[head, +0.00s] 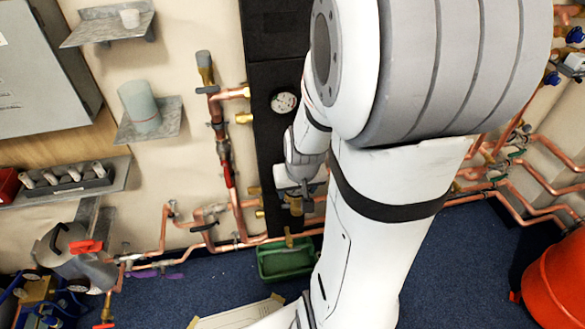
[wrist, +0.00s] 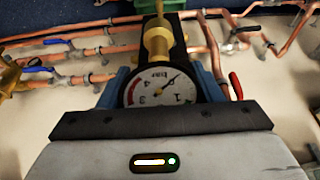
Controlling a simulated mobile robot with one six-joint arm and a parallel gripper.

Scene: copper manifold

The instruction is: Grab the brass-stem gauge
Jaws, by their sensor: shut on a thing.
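The brass-stem gauge (wrist: 160,86) has a round white dial marked "bar" and a brass stem that points up in the wrist view. It sits between the blue fingers of my gripper (wrist: 162,78), which is shut on it. In the head view my gripper (head: 297,187) is in front of the dark panel, with a brass part (head: 294,206) showing just below it. Most of the held gauge is hidden there by my arm. Whether the stem still touches a fitting is unclear.
Another round dial (head: 284,102) is on the dark panel (head: 268,140) above my gripper. Copper pipes (head: 228,170) run along the wall on both sides. A green tray (head: 285,262) is on the blue floor below. An orange bucket (head: 556,282) stands at right.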

